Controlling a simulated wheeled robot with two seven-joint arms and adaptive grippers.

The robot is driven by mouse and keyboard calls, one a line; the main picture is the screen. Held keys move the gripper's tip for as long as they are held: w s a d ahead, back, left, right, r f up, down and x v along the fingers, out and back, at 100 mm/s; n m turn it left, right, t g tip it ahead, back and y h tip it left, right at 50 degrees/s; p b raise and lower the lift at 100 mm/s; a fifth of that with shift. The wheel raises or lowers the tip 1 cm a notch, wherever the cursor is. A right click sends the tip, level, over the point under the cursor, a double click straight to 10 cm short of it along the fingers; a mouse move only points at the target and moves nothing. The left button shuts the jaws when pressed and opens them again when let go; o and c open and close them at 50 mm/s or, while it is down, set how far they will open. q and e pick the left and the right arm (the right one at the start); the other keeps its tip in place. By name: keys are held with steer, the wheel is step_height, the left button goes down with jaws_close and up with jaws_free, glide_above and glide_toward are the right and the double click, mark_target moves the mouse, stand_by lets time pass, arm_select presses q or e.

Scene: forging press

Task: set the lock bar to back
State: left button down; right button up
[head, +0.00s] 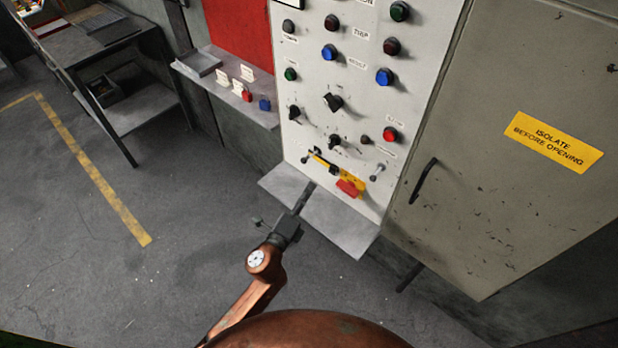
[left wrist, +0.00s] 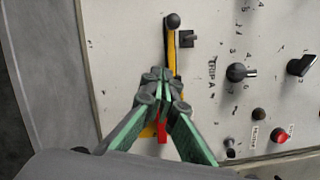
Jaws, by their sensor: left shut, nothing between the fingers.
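In the left wrist view the yellow bar (left wrist: 171,58) runs up to a round black knob (left wrist: 173,20), and a red part (left wrist: 162,132) shows between my fingers. My left gripper (head: 309,187) is shut and empty, in front of the panel just below the bar. Its fingertips (left wrist: 160,74) overlap the bar in the wrist view and hide part of it; I cannot tell whether they touch. My right gripper is not in view.
Dark selector knobs (head: 333,102) and coloured buttons (head: 384,76) crowd the panel above the bar. A grey ledge (head: 340,225) juts out below. A cabinet door with a black handle (head: 423,180) is at right, a shelf with small padlocks (head: 265,104) at left.

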arm_select(q)
steer(key=v, duration=0.6)
steer(key=shift+s+a, duration=0.1)
steer(key=shift+a, duration=0.05)
